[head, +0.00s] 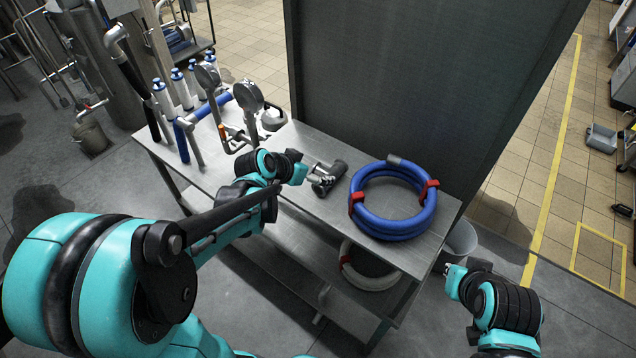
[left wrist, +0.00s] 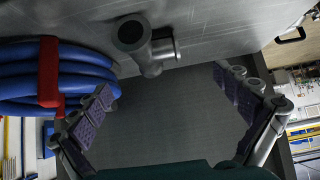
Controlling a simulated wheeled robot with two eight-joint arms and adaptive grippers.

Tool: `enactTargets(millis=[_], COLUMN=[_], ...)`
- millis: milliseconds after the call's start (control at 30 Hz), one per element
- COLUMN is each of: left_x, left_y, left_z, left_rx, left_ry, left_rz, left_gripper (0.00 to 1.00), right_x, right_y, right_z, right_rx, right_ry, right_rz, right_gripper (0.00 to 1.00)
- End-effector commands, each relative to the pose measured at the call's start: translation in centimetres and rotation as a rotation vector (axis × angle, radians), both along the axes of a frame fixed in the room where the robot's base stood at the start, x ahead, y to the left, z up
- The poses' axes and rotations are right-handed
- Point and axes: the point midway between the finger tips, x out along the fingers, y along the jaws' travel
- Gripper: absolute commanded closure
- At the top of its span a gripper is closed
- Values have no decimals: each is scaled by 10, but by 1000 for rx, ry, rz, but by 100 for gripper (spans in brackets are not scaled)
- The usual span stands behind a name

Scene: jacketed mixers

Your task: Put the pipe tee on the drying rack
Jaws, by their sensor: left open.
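The pipe tee (head: 338,169) is a grey metal fitting lying on the steel table, left of the blue hose coil. In the left wrist view the tee (left wrist: 145,45) lies beyond the fingertips, between them and apart from both. My left gripper (head: 321,175) is open and empty, close beside the tee in the head view; its spread fingers also show in the left wrist view (left wrist: 162,85). What looks like the drying rack (head: 205,108) stands at the table's left end, with upright parts and a blue bar. My right gripper (head: 456,272) is right of the table, its fingers unclear.
A blue hose coil (head: 372,223) with red straps lies right of the tee. A tall dark panel (head: 420,80) rises behind the table. A pale coil (head: 368,277) lies on the lower shelf.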

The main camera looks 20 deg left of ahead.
Motion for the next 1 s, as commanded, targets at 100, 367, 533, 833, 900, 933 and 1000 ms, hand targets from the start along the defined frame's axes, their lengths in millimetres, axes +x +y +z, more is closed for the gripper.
enactTargets(millis=[100, 367, 533, 833, 900, 933, 1000], left_x=[10, 33, 49, 53, 53, 53, 53], left_y=[-4, -9, -15, -16, -16, -16, -16], left_z=[-9, -27, -41, -46, -46, -46, -46], left_rx=[0, 0, 0, 0, 0, 0, 0], left_ry=[0, 0, 1, 1, 1, 1, 1], left_rz=[-1, 0, -1, 1, 1, 1, 1], left_gripper=[0, 0, 0, 0, 11, 19, 37], right_x=[0, 0, 0, 0, 0, 0, 0], right_y=[0, 0, 0, 0, 0, 0, 0], right_z=[-2, -2, -2, -2, -2, -2, -2], right_rx=[0, 0, 0, 0, 0, 0, 0], right_ry=[0, 0, 0, 0, 0, 0, 0], right_rz=[0, 0, 0, 0, 0, 0, 0], right_gripper=[100, 100, 100, 100, 100, 100, 100])
